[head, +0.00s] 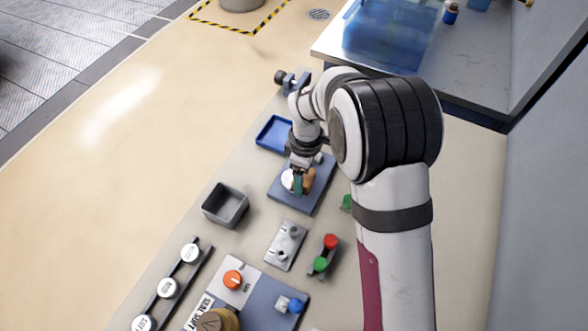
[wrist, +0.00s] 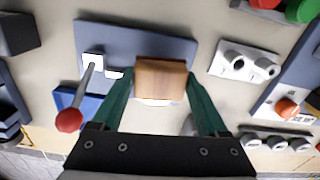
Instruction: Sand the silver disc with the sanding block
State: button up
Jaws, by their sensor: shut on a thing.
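My gripper (wrist: 160,98) is shut on the wooden sanding block (wrist: 161,78), one teal finger on each side. In the head view, my gripper (head: 298,186) is over the blue-grey plate (head: 318,190), with the brown block (head: 309,179) just right of its fingers. The silver disc (head: 287,180) shows pale on the plate at the left of the fingers. In the wrist view, a bright sliver of the disc (wrist: 155,102) shows below the block, which hides the rest. I cannot tell whether the block touches the disc.
A lever with a red ball (wrist: 69,120) rises beside the plate's white fittings. A blue tray (head: 273,134) lies beyond the plate and an open grey bin (head: 225,205) at its left. A switch panel (head: 285,245) and red and green buttons (head: 325,252) are nearer.

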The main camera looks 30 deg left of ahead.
jog(key=shift+a, duration=2.95)
notch_tip(320, 180, up, 8)
jog(key=shift+r, duration=0.15)
